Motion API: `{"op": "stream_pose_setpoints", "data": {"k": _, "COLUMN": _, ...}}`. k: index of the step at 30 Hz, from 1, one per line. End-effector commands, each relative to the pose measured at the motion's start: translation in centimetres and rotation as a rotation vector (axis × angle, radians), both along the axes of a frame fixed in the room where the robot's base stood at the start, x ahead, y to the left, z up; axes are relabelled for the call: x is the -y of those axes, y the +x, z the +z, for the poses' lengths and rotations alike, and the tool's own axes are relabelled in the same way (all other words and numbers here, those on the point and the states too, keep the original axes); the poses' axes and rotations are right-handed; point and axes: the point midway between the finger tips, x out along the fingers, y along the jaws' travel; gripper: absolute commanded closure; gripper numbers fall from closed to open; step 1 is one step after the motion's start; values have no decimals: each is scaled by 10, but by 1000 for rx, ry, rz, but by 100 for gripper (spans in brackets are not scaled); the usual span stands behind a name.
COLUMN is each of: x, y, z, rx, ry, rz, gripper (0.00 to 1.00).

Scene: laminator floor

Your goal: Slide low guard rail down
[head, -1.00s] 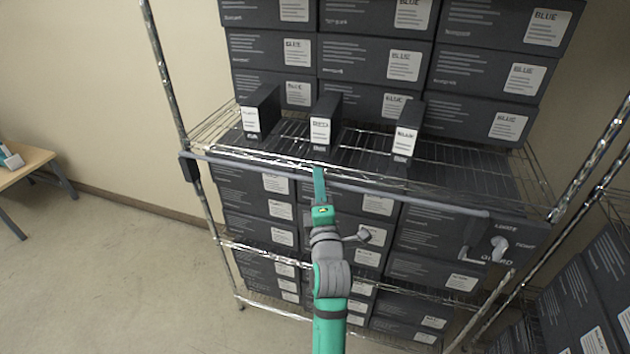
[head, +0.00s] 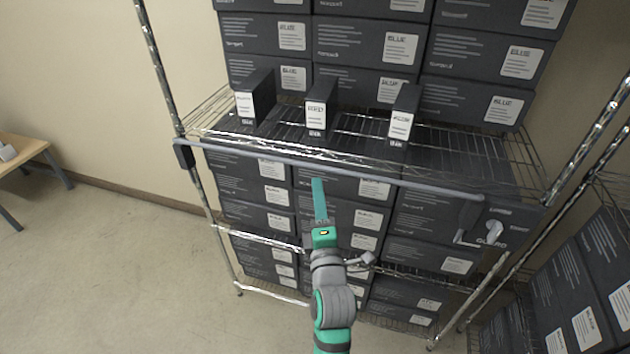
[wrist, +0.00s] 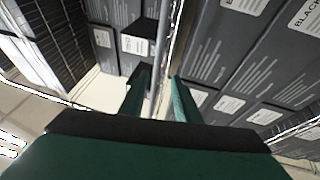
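The low guard rail (head: 345,175) is a long grey bar. It runs across the front of the wire rack just below the shelf with three small boxes. Its left end is at a dark bracket (head: 184,155) on the left post, and its right end is near a panel with a light grey handle (head: 493,232). My gripper (head: 317,182) is just below and in front of the rail's middle, apparently clear of it. In the wrist view its two green fingers (wrist: 158,85) stand apart with nothing held. A grey bar (wrist: 161,45) shows beyond the gap between them.
Three small upright boxes, one of them in the middle (head: 320,105), stand on the shelf (head: 440,165) behind the rail. Large dark cartons (head: 470,65) fill the rack above and below. Another rack with cartons (head: 575,300) is at right. The floor (head: 110,265) at left is clear.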

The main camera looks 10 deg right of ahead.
Motion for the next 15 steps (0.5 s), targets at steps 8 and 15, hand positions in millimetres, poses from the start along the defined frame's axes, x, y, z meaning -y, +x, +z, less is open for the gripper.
{"op": "stream_pose_setpoints", "data": {"k": 8, "x": -2, "y": -21, "z": -4, "rx": -1, "ry": 0, "rz": -1, "gripper": 71}}
{"op": "stream_pose_setpoints", "data": {"k": 15, "x": -3, "y": -22, "z": -4, "rx": -1, "ry": 0, "rz": 0, "gripper": 71}}
